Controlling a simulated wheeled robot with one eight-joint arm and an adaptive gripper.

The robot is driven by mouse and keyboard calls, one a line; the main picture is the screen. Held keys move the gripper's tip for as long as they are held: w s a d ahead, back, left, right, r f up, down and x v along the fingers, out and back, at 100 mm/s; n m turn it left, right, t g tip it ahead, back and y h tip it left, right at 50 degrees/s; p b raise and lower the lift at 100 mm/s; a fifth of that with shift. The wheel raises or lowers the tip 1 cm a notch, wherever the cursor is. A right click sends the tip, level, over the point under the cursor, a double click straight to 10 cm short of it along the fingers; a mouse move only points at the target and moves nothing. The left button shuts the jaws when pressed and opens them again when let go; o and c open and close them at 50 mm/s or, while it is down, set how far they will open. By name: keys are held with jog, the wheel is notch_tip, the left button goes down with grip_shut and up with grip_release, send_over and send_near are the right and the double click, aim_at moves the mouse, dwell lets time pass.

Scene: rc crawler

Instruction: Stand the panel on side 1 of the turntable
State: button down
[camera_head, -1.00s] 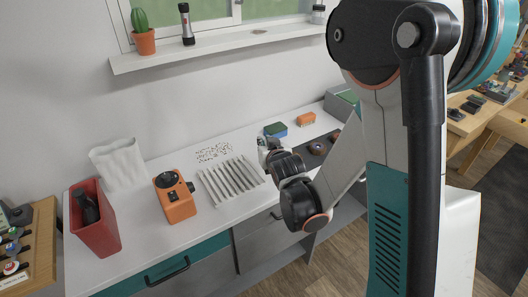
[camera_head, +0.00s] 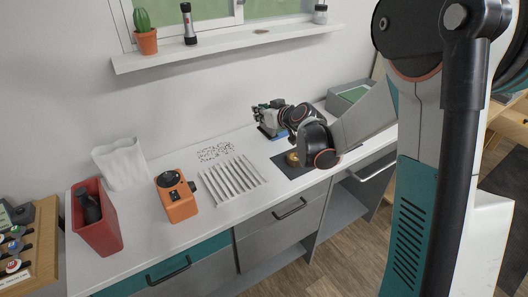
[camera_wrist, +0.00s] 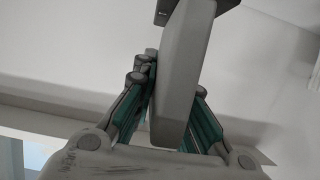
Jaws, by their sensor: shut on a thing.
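In the wrist view my gripper (camera_wrist: 172,98) is shut on a long grey slab (camera_wrist: 185,65). A small dark piece (camera_wrist: 200,8) shows at its far end; I cannot tell whether it belongs to the slab. The slab may be the panel, and it hides part of the fingers. In the head view my gripper (camera_head: 260,112) is above the back of the counter, close to a blue block (camera_head: 268,133); contact there cannot be told. A dark mat (camera_head: 283,171) with a round golden piece (camera_head: 292,158) lies below my wrist, partly hidden by it. I cannot clearly identify the turntable.
A white slatted rack (camera_head: 232,178), an orange box with a black disc (camera_head: 176,196), a red bin (camera_head: 97,222) and a white vase (camera_head: 121,164) stand on the counter. A shelf (camera_head: 230,46) juts from the wall above. A grey bin (camera_head: 345,100) is at the back right.

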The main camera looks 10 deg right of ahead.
notch_tip(320, 180, down, 15)
jog(key=b, duration=0.5)
jog(key=shift+f, duration=0.15)
jog(key=c, duration=2.1)
grip_release()
jog(key=o, duration=0.5)
jog(key=shift+c, duration=0.2)
